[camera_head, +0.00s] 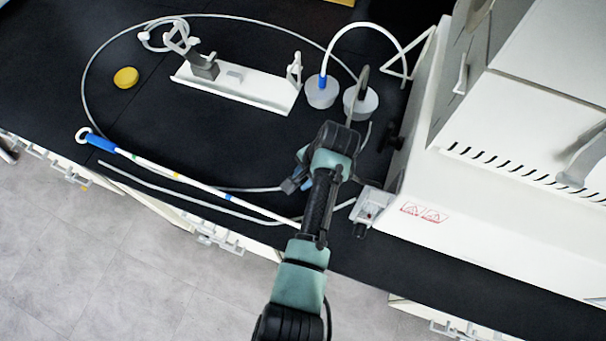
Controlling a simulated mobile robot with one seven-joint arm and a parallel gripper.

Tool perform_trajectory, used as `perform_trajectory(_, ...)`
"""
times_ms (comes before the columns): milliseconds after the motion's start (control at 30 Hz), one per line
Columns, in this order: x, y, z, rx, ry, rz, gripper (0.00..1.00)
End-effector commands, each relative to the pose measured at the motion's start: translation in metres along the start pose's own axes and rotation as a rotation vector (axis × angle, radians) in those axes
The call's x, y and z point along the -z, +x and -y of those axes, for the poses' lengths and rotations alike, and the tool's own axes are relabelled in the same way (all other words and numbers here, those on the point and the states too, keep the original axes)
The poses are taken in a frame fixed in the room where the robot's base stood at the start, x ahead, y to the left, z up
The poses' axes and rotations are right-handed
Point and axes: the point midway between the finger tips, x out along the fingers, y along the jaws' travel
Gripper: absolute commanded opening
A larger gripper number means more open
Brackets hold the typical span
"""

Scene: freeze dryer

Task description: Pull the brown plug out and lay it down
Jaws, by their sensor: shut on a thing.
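My gripper (297,184) is low over the black bench, left of the white machine, partly hidden behind my own arm. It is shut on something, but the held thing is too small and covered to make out. I cannot pick out a brown plug anywhere in this view. Two pale, round-topped vessels stand beyond my arm. The left vessel (321,95) has a blue fitting with a white tube. The right vessel (368,106) has a dark grey bent tube in its top.
The white machine (480,210) fills the right. A white holder (247,92) with clamps stands at the back, a yellow round piece (125,77) left of it. A white rod with a blue end (101,142) and thin tubing lie across the bench.

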Motion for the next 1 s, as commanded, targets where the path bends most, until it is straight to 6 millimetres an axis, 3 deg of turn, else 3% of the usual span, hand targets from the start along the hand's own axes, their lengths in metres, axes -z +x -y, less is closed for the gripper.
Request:
perform_trajectory(433,0.0001,0.0034,-0.0007,0.001,0.0,0.001,0.0)
perform_trajectory(467,0.0001,0.0034,-0.0007,0.001,0.0,0.0,0.32)
perform_trajectory(633,0.0001,0.0034,-0.0007,0.001,0.0,0.0,0.63)
perform_trajectory(1000,0.0,0.0036,-0.001,0.0,0.0,0.001,0.63)
